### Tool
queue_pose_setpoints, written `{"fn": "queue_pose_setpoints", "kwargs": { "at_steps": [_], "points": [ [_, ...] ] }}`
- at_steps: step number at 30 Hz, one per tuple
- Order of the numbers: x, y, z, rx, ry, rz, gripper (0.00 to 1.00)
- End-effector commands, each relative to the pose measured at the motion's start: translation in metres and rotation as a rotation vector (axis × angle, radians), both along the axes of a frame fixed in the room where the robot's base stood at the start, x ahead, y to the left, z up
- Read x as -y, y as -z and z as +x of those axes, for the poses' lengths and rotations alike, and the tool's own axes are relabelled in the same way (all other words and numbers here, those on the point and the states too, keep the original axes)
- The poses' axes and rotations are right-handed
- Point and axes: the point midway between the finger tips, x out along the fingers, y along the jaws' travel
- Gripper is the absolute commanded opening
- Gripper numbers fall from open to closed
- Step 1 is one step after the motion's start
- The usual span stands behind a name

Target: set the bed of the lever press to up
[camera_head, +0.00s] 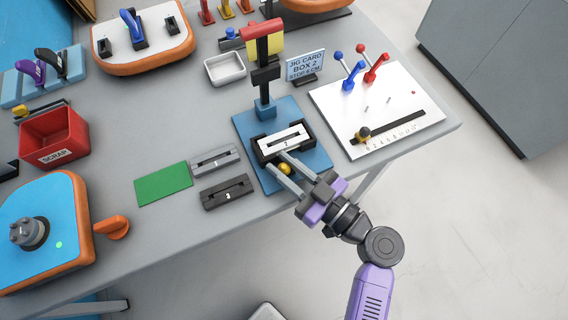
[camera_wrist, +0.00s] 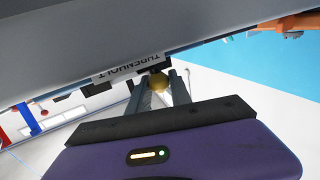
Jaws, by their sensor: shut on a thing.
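The lever press (camera_head: 264,75) stands upright on a blue base (camera_head: 305,181) near the table's front edge, with a black column and a red and yellow head. Its low bed carries a black holder with a white insert (camera_head: 284,140) in it. A brass ball knob (camera_head: 285,169) sits at the front of the bed. My gripper (camera_head: 279,161) reaches in from the front right and is shut on this knob. The wrist view shows the brass knob (camera_wrist: 160,83) between the two grey fingers. The bed's exact height is hard to tell.
Two slotted blocks, one grey (camera_head: 215,161) and one black (camera_head: 227,192), and a green mat (camera_head: 163,184) lie left of the press. A white lever panel (camera_head: 400,105) is close on the right. A sign (camera_head: 306,66) stands behind. The floor in front is clear.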

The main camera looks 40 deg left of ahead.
Motion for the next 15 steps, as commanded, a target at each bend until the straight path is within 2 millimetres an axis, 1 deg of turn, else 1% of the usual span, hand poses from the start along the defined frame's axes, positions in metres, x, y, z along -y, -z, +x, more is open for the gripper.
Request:
{"fn": "queue_pose_setpoints", "kwargs": {
  "at_steps": [6, 15],
  "points": [
    [0.001, -0.001, 0.0, 0.002, 0.001, 0.001, 0.0],
    [0.0, -0.015, 0.0, 0.001, 0.0, 0.004, 0.0]
  ]
}}
